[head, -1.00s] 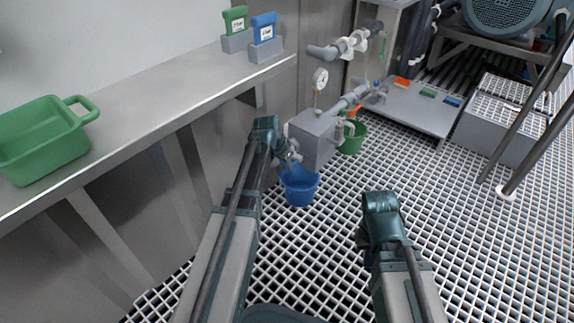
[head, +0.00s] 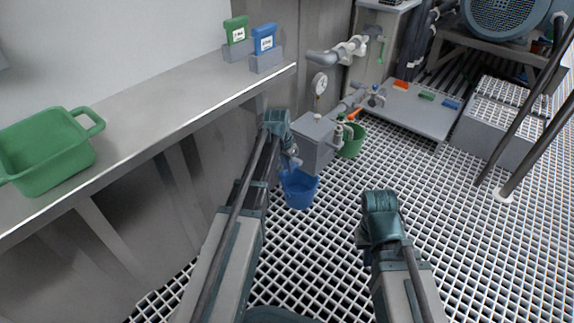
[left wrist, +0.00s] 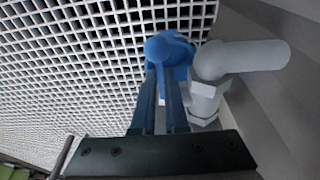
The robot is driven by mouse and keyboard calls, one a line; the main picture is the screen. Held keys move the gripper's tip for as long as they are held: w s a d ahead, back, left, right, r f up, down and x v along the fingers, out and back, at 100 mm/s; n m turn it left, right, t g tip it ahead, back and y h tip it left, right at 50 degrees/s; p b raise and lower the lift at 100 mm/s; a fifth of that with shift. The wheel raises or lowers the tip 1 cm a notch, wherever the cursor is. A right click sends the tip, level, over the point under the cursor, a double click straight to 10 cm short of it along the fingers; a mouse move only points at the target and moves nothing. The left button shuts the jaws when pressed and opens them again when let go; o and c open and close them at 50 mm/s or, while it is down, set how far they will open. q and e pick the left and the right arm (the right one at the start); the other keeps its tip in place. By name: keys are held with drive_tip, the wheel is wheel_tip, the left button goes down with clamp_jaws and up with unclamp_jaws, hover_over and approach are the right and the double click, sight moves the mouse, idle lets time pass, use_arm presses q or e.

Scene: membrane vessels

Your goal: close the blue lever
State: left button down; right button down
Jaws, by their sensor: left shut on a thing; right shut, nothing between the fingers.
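The blue lever (left wrist: 157,47) shows in the left wrist view as a rounded blue end at my fingertips, beside a grey valve body with a pipe elbow (left wrist: 240,60). My left gripper (left wrist: 160,80) is shut on it; the fingers hide most of the lever. In the head view my left gripper (head: 292,158) is at the front of the grey box (head: 315,140), just above the blue bucket (head: 299,190), and the lever cannot be made out there. My right gripper (head: 362,238) is shut and empty over the floor grating, its fingertips mostly hidden by its wrist.
A green bucket (head: 351,142) stands right of the box, below an orange lever (head: 355,115). A gauge (head: 319,84) rises from the box. A steel counter (head: 150,95) with a green basket (head: 45,155) lines the left. Open grating lies to the right.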

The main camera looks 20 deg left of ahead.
sight(295, 165)
use_arm(q)
drive_tip(key=shift+w+d+r+g+y+p, duration=0.2)
drive_tip(key=shift+w+r+g+y+p, duration=0.2)
drive_tip(key=shift+w+r+g+p, duration=0.5)
drive_tip(key=shift+w+d+r+g+y, duration=0.1)
drive_tip(key=shift+w+r+g+y, duration=0.1)
drive_tip(key=shift+g, duration=0.45)
drive_tip(key=shift+w+d+r+g+y, duration=0.1)
drive_tip(key=shift+g+y, duration=0.1)
drive_tip(key=shift+g, duration=0.45)
drive_tip(key=c, duration=0.9)
unclamp_jaws()
drive_tip(key=shift+r, duration=0.1)
drive_tip(key=shift+c, duration=0.2)
drive_tip(key=shift+s, duration=0.1)
drive_tip(key=shift+r, duration=0.1)
drive_tip(key=p+v, duration=0.7)
